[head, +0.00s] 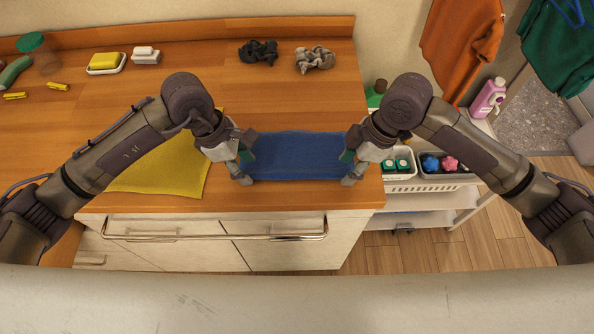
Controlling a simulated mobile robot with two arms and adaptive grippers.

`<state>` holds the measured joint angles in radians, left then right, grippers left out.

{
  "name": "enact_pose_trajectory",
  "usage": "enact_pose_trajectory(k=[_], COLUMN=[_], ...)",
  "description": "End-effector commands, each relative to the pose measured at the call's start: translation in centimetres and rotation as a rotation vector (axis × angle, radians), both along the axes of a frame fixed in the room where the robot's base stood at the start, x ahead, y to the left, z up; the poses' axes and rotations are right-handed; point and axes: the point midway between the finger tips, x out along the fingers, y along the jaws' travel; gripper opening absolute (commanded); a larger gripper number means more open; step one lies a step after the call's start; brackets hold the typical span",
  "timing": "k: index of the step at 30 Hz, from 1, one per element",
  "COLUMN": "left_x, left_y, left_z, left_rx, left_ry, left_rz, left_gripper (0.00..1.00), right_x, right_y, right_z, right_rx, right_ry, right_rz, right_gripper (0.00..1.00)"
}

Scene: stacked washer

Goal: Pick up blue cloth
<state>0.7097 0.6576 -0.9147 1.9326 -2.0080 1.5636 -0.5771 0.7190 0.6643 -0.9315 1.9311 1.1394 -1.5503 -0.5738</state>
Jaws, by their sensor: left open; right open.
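The blue cloth (297,157) lies flat on the wooden counter (200,95), near its front right corner. My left gripper (246,164) is open at the cloth's left edge. My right gripper (350,166) is open at the cloth's right edge. Each gripper hides part of the edge by it. I cannot tell whether the fingers touch the cloth.
A yellow cloth (165,170) lies left of the blue one, partly under my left arm. Two scrunchies (315,59) and soap dishes (106,64) sit at the back. A white cart (430,198) with baskets stands to the right. A handle rail (260,237) runs along the cabinet front.

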Motion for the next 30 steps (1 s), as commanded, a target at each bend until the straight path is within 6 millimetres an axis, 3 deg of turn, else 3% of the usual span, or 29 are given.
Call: enact_pose_trajectory(k=[17, 30], left_x=[0.0, 0.0], left_y=[0.0, 0.0], left_z=[-1.6, -1.7], left_rx=[0.000, 0.001], left_ry=[0.000, 0.002], left_rz=[0.000, 0.000], left_gripper=[0.48, 0.48], right_x=[0.0, 0.0], right_y=[0.0, 0.0], right_z=[-1.6, -1.5], right_rx=[0.001, 0.000], right_ry=[0.000, 0.002], right_rz=[0.000, 0.000], right_gripper=[0.48, 0.48])
